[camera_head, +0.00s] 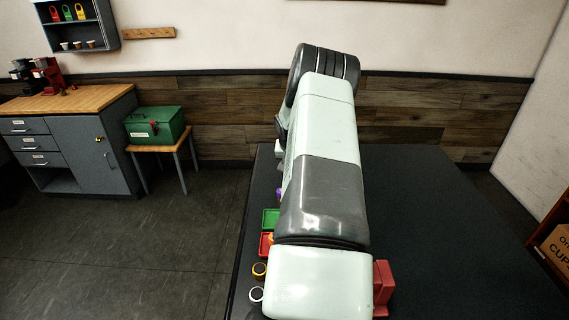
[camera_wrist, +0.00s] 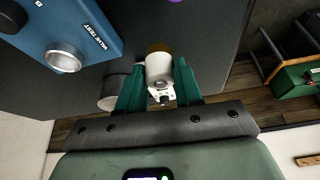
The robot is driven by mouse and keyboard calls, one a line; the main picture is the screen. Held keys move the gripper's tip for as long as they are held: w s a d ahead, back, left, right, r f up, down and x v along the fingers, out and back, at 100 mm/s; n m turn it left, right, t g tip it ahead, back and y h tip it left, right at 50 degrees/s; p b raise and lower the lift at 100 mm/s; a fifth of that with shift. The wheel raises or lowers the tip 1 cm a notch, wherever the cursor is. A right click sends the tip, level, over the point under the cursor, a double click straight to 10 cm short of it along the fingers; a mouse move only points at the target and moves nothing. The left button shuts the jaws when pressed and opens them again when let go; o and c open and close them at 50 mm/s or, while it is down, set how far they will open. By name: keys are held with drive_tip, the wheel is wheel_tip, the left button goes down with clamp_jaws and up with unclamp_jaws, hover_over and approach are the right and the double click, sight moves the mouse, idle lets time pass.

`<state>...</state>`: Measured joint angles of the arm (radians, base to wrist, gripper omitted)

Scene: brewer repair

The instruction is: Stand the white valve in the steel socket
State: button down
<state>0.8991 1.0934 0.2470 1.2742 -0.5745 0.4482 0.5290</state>
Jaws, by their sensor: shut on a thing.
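In the wrist view my gripper (camera_wrist: 159,88) has green fingers shut on the white valve (camera_wrist: 159,70), a white cylinder with an amber-brown end and small metal fittings at its other end. A blue box (camera_wrist: 88,25) with a white label fills the upper left of that view. The steel socket (camera_wrist: 64,58), a round bright metal ring, is on this box, to the left of the held valve and apart from it. In the head view my arm hides the gripper, the valve and the blue box.
A grey cylinder (camera_wrist: 110,93) shows beside the left finger. On the dark table (camera_head: 440,230) a green tray (camera_head: 270,217), a red tray (camera_head: 265,245) and small round items line the left edge. A red block (camera_head: 383,283) stands right of my arm. The table's right side is clear.

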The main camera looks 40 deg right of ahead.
drive_tip(key=s+d, duration=0.1)
drive_tip(key=s, duration=0.1)
drive_tip(key=s+d+f+m, duration=0.1)
drive_tip(key=s, duration=0.1)
drive_tip(key=s+d+m+g, duration=0.1)
drive_tip(key=s, duration=0.1)
drive_tip(key=shift+s+d+f, duration=0.1)
drive_tip(key=shift+d+f, duration=0.05)
drive_tip(key=shift+d, duration=0.25)
drive_tip(key=s+d+r+m, duration=0.3)
drive_tip(key=s+d+r, duration=0.1)
drive_tip(key=s+d, duration=0.15)
drive_tip(key=shift+g+h, duration=0.4)
drive_tip(key=shift+a+x, duration=0.15)
drive_tip(key=shift+x, duration=0.9)
drive_tip(key=shift+a+x, duration=0.15)
drive_tip(key=shift+x, duration=0.85)
drive_tip(key=shift+w+f, duration=0.25)
drive_tip(key=shift+f, duration=0.3)
drive_tip(key=shift+f, duration=0.25)
drive_tip(key=shift+f, duration=0.45)
drive_tip(key=shift+c, duration=1.4)
unclamp_jaws()
